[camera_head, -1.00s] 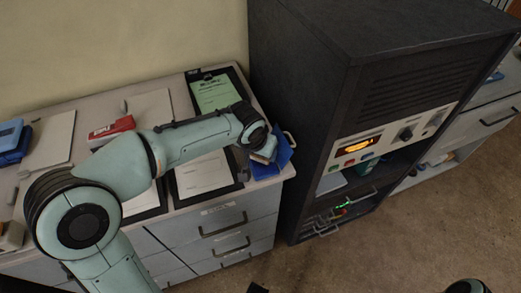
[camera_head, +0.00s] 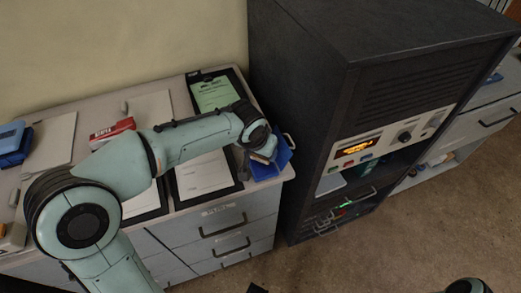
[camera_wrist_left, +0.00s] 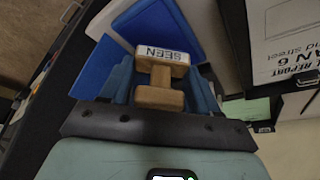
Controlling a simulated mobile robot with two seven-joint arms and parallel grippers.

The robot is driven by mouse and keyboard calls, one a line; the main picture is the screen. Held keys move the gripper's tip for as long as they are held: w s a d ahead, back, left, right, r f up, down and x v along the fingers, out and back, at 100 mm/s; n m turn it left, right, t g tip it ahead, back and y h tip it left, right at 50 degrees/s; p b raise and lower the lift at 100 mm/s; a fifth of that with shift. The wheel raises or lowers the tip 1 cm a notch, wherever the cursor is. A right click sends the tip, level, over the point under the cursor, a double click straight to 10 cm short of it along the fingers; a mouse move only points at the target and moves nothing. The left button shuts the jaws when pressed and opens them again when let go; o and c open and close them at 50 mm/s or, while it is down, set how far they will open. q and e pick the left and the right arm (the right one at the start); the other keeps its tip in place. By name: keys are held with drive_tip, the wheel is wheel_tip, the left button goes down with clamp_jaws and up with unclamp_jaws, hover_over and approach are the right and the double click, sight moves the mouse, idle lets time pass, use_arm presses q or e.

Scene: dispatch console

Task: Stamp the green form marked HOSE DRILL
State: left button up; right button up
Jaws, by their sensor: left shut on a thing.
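A green form (camera_head: 214,93) lies on a black clipboard at the back of the desk; its heading is too small to read. My left gripper (camera_head: 262,152) is at the desk's right end, nearer the front than the green form. In the left wrist view it (camera_wrist_left: 160,85) is shut on a wooden stamp (camera_wrist_left: 160,97) with a white label reading SEEN. A blue tray-like thing (camera_head: 282,158) is beside and partly behind the gripper; blue surfaces (camera_wrist_left: 150,28) also show beyond the stamp in the wrist view. Whether the stamp touches them I cannot tell. My right gripper is not in view.
A white form (camera_head: 204,174) on a dark clipboard lies in front of the green one. A red box (camera_head: 112,129) and blue boxes (camera_head: 12,143) stand further left. A tall black cabinet (camera_head: 300,110) with lit controls closes off the right side.

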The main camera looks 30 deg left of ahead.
use_arm(q)
drive_tip(key=shift+r+p, duration=1.8)
drive_tip(key=shift+r, duration=1.15)
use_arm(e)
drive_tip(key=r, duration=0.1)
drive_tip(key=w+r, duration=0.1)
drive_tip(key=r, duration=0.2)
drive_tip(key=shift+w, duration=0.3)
